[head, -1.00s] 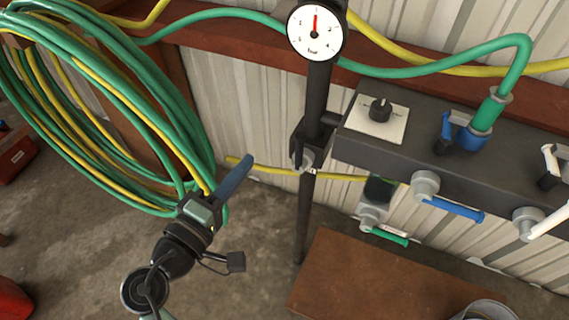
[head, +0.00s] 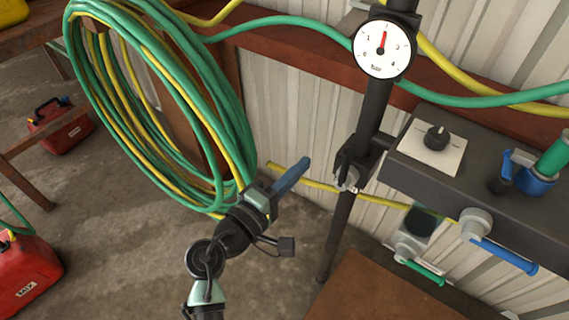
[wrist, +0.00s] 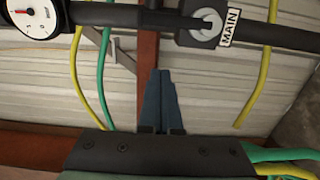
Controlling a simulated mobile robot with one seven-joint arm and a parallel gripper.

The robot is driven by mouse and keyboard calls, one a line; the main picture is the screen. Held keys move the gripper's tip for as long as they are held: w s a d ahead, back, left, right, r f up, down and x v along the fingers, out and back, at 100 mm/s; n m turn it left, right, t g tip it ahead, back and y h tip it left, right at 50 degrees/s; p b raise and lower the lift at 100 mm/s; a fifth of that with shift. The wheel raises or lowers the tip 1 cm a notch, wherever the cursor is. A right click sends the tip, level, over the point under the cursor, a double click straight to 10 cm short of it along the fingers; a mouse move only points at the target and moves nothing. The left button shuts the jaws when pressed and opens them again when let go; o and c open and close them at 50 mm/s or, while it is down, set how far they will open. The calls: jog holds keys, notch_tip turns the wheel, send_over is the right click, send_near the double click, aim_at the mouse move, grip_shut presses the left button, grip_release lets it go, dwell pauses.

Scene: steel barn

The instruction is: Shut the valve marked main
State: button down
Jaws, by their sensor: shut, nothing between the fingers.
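The valve marked MAIN (head: 347,178) sits on a black upright pipe (head: 372,115), below a round pressure gauge (head: 382,49). In the wrist view the valve's grey hub (wrist: 206,26) shows beside a white label (wrist: 230,27) reading MAIN. A dark lever (wrist: 165,20) appears to lie along the pipe there. My gripper (head: 305,163) has blue fingers, shut and empty, just left of the valve and apart from it. In the wrist view the shut fingertips (wrist: 160,73) point toward the wall, below the pipe in the picture.
A coil of green and yellow hose (head: 150,110) hangs close to my arm on the left. A dark manifold (head: 490,205) with a knob and a blue-handled valve (head: 503,256) is at right. A green-handled valve (head: 420,270) is below. Red cans (head: 30,280) stand at left.

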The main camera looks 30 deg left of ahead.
aim_at(346, 169)
jog(key=w+d, duration=0.1)
jog(key=d, duration=0.1)
jog(key=w+d, duration=0.2)
jog(key=shift+w+d+p, duration=0.1)
jog(key=shift+w+p, duration=0.05)
jog(key=shift+p, duration=0.15)
